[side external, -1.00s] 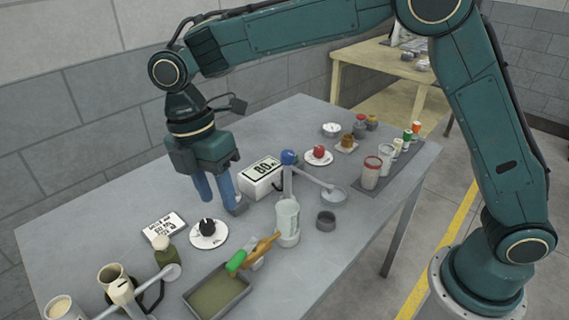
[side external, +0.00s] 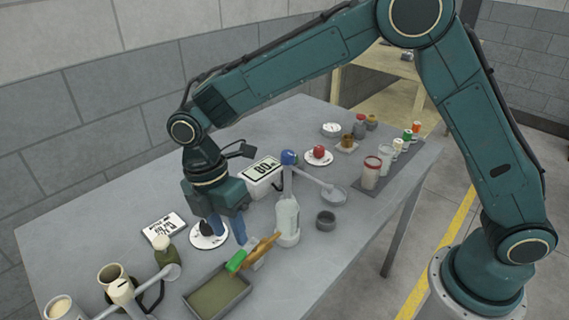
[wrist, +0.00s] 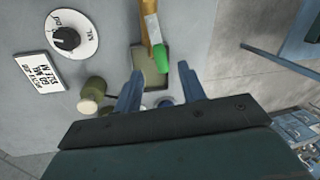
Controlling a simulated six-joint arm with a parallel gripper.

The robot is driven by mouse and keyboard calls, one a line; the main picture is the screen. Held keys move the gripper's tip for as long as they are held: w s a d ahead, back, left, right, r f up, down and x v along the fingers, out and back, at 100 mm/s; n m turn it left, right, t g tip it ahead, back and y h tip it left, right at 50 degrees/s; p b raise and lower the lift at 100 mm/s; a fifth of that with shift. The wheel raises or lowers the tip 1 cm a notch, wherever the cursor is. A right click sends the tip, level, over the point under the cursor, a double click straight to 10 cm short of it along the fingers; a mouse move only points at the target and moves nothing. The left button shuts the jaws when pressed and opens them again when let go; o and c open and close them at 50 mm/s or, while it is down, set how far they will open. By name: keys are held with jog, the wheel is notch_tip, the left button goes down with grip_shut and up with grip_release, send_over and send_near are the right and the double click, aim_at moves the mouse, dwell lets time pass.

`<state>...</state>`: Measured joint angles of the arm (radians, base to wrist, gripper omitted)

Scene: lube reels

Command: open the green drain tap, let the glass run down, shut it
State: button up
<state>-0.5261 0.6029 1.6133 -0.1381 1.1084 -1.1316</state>
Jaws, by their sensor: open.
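The green drain tap handle (side external: 236,261) sits on a brass tap (side external: 263,246) in front of the glass (side external: 287,218), which looks pale and cloudy; its level is too small to read. In the wrist view the green handle (wrist: 162,56) lies ahead, between the line of my fingers and apart from them. My gripper (side external: 228,238) is pointing down, open and empty, just behind and left of the tap. Its blue fingers (wrist: 160,85) are spread in the wrist view. A drip tray (side external: 218,294) with an olive-coloured bottom lies under the handle.
A black knob on a white dial (side external: 207,238) is close to my gripper's left. A sign card (side external: 163,227), an olive bottle (side external: 163,247) and a white box marked 80 (side external: 262,180) stand nearby. A small dark cup (side external: 326,220) stands right of the glass.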

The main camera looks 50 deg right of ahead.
aim_at(237, 254)
jog(key=shift+s+d+f, duration=0.1)
jog(key=shift+s+f, duration=0.1)
jog(key=shift+f, duration=0.75)
jog(key=shift+s+a+f, duration=0.1)
jog(key=shift+s+f, duration=0.05)
jog(key=shift+f, duration=0.8)
jog(key=shift+s+d+f, duration=0.1)
jog(key=shift+s+f, duration=0.1)
jog(key=shift+f, duration=0.75)
grip_shut()
